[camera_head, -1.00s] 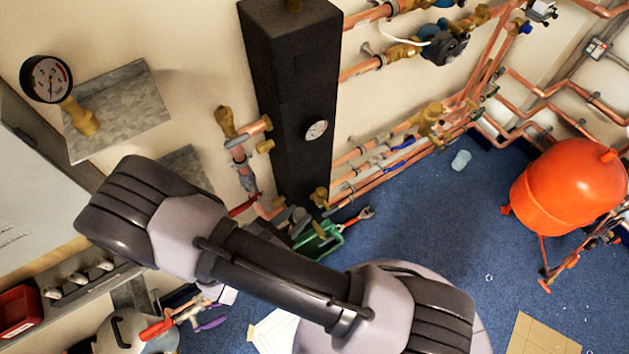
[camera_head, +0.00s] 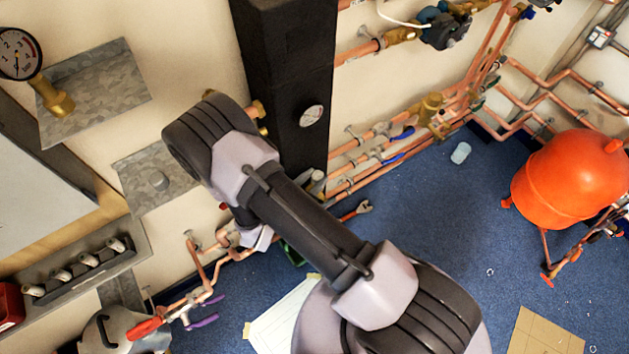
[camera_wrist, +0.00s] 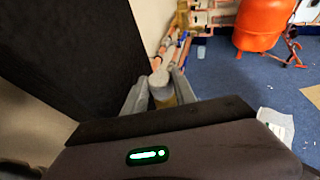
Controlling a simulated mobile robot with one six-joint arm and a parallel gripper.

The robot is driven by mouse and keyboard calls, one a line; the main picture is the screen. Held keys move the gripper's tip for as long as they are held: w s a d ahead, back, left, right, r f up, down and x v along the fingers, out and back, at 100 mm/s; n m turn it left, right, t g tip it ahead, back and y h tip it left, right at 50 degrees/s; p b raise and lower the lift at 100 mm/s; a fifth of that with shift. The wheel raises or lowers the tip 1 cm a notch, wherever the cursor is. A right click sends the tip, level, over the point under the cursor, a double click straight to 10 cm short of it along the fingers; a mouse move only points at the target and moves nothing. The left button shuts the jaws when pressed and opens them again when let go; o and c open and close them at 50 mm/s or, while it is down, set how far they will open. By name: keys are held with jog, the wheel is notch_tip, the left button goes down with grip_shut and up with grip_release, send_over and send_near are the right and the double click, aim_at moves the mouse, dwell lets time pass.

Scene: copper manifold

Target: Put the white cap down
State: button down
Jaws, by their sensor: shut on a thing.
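In the wrist view my gripper (camera_wrist: 160,88) is shut on a pale, short cylindrical piece that looks like the white cap (camera_wrist: 159,78). Its upper end is whitish-grey and a yellowish part shows below it, between the two grey fingers. It is held beside the tall black column (camera_wrist: 65,45). Nothing under the held piece can be made out clearly. In the head view my arm hides most of the gripper. A small whitish part shows at the foot of the black column (camera_head: 285,60), but I cannot tell whether it is the cap.
Copper pipes (camera_head: 375,160) run along the wall right of the column. An orange tank (camera_head: 570,180) stands at the right. A pale cylinder (camera_head: 461,152) and a wrench (camera_head: 357,210) lie on the blue floor, with a white sheet (camera_head: 285,318).

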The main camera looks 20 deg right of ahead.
jog(key=shift+r, duration=0.1)
jog(key=shift+f+b, duration=0.5)
jog(key=shift+f, duration=0.15)
jog(key=c, duration=1)
grip_release()
jog(key=shift+r, duration=0.15)
